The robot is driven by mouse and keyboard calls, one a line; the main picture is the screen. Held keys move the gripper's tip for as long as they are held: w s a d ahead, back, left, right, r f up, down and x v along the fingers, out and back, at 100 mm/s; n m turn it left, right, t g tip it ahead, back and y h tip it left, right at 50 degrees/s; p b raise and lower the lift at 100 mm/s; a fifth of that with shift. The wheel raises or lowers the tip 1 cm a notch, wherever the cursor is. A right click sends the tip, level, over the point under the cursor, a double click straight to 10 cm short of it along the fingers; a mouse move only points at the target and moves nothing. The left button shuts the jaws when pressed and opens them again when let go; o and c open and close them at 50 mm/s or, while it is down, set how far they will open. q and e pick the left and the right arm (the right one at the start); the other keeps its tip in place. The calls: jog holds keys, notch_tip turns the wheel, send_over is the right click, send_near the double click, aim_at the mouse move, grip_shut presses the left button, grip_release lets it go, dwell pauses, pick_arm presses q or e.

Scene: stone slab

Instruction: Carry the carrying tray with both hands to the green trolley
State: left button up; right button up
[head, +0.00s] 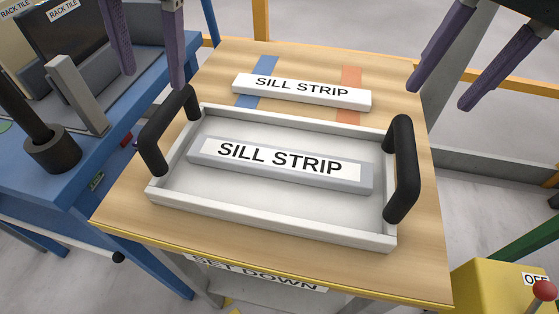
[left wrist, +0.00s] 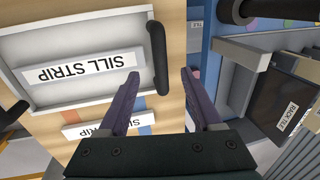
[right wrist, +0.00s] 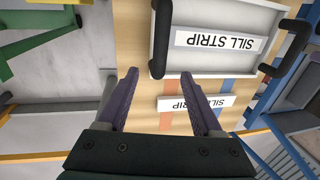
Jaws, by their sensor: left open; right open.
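The white carrying tray (head: 270,220) with two black handles rests on a wooden table. A grey sill strip (head: 280,168) lies inside it. My left gripper (head: 152,80) is open and empty, above and behind the tray's left handle (head: 168,128). My right gripper (head: 438,97) is open and empty, up and to the right of the right handle (head: 403,170). In the left wrist view a handle (left wrist: 158,58) stands just beyond the left fingers; in the right wrist view the other handle (right wrist: 160,38) stands beyond the right fingers. I cannot identify a green trolley for certain; green bars (right wrist: 40,38) show in the right wrist view.
A white sill strip (head: 300,92) lies on the wooden table (head: 420,262) behind the tray, across blue and orange stripes. A blue bench (head: 60,190) with rack tiles stands at left. A yellow box (head: 490,290) with a red-knobbed lever is at front right.

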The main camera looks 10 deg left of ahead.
aim_at(161, 113)
pick_arm(q)
jog(key=f, duration=0.3)
jog(key=a+f, duration=0.1)
jog(key=f, duration=0.2)
jog(key=a+f, duration=0.1)
jog(key=f, duration=0.2)
jog(key=shift+w+f, duration=0.1)
jog(key=shift+f, duration=0.3)
pick_arm(e)
jog(key=f, duration=0.3)
jog(key=a+f, duration=0.1)
jog(key=f, duration=0.2)
jog(key=a+f, duration=0.1)
jog(key=f, duration=0.2)
jog(key=shift+w+f, duration=0.1)
jog(key=shift+f, duration=0.3)
pick_arm(q)
jog(key=shift+c, duration=0.3)
pick_arm(e)
jog(key=shift+c, duration=0.4)
pick_arm(q)
grip_shut()
pick_arm(e)
grip_shut()
